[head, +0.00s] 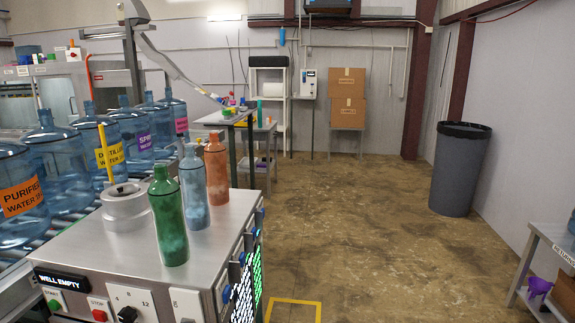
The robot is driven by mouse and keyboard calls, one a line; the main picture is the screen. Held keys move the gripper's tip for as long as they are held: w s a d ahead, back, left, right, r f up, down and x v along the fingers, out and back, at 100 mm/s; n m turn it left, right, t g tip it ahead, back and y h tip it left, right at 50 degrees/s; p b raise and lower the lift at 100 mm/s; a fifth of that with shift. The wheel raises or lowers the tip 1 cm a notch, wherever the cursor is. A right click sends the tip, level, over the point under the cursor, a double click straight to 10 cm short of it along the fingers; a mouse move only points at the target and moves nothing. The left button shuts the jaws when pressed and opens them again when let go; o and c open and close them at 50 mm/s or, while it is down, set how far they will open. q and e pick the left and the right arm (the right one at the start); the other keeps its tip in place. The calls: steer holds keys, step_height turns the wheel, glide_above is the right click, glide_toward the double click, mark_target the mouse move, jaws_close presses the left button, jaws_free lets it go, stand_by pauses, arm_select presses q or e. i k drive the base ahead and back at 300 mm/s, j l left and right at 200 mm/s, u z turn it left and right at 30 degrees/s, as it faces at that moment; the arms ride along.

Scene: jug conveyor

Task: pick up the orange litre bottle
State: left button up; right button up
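The orange bottle (217,170) stands upright on the metal top of a control cabinet (130,248). It is the farthest of a row of bottles. A blue bottle (194,190) stands just in front of it and a green bottle (167,218) stands nearest. The blue bottle is close to the orange one and may overlap its lower left edge. Neither of my grippers shows in the head view.
Large blue jugs (109,152) line a conveyor on the left. A clear round fixture (125,205) with a yellow stick sits left of the green bottle. A small table (225,118) stands behind the cabinet. The floor (385,220) to the right is open, up to a grey bin (458,172).

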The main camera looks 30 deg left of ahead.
mark_target(214, 156)
steer(key=i+l+u, duration=0.1)
steer(key=i+u, duration=0.15)
steer(key=i, duration=0.2)
steer(key=i+l+u, duration=0.2)
steer(key=i, duration=0.25)
steer(key=i+l+u, duration=0.25)
steer(key=i, duration=0.2)
